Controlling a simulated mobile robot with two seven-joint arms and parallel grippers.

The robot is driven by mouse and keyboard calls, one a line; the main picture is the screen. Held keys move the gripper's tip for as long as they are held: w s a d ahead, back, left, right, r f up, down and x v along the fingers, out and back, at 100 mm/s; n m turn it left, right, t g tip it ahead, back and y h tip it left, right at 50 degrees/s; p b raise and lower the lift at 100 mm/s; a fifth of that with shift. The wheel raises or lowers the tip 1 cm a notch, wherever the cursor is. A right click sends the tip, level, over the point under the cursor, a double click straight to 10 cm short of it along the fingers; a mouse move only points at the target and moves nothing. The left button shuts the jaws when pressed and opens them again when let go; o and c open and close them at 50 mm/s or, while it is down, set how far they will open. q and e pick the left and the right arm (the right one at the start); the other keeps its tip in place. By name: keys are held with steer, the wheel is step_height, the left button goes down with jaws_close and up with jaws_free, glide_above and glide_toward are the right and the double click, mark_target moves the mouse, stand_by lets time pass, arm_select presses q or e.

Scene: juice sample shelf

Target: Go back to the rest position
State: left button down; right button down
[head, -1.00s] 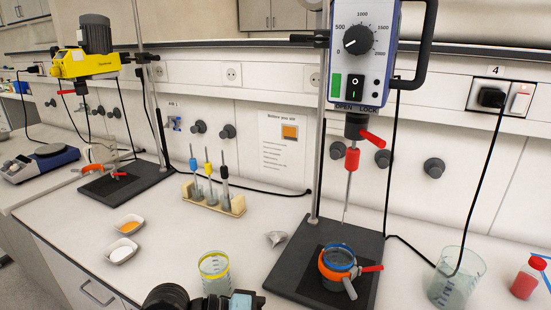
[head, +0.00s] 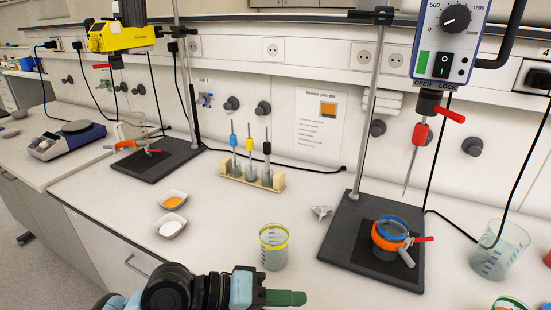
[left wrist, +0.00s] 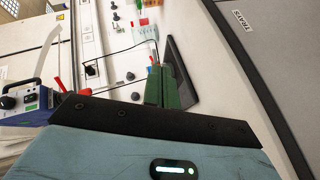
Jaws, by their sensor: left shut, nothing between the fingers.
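My left gripper (head: 286,298) shows at the bottom of the head view, its green fingers shut with nothing between them. It is at the front of the bench, below the yellow-rimmed beaker (head: 273,247) in the picture and apart from it. In the left wrist view the green fingers (left wrist: 162,90) lie close together, over a sideways view of the bench. My right gripper is in neither view.
A stirrer stand (head: 340,240) holds a blue-rimmed vessel (head: 391,232) in an orange clamp. Two white dishes (head: 171,228), a wooden rack (head: 252,180) and a large beaker (head: 500,250) stand on the bench. A second stand with a yellow motor (head: 120,36) is at back left.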

arm_select(q)
steer(key=s+a+f+n+t+y, duration=0.1)
steer(key=a+f+n+t+y, duration=0.25)
steer(key=f, duration=0.65)
steer(key=s+a+f+m+t+y, duration=0.15)
steer(key=a+f+t+y, duration=0.35)
steer(key=f, duration=0.6)
steer(key=s+a+f+m+g+y, duration=0.1)
steer(key=s+a+f+y, duration=0.1)
steer(key=s+a+f, duration=0.4)
steer(key=s+a+f+y, duration=0.2)
steer(key=s+a+f, duration=0.4)
steer(key=s, duration=0.5)
steer(key=shift+s+a+m+g, duration=0.3)
steer(key=shift+a+m+g, duration=0.1)
steer(key=shift+a, duration=0.35)
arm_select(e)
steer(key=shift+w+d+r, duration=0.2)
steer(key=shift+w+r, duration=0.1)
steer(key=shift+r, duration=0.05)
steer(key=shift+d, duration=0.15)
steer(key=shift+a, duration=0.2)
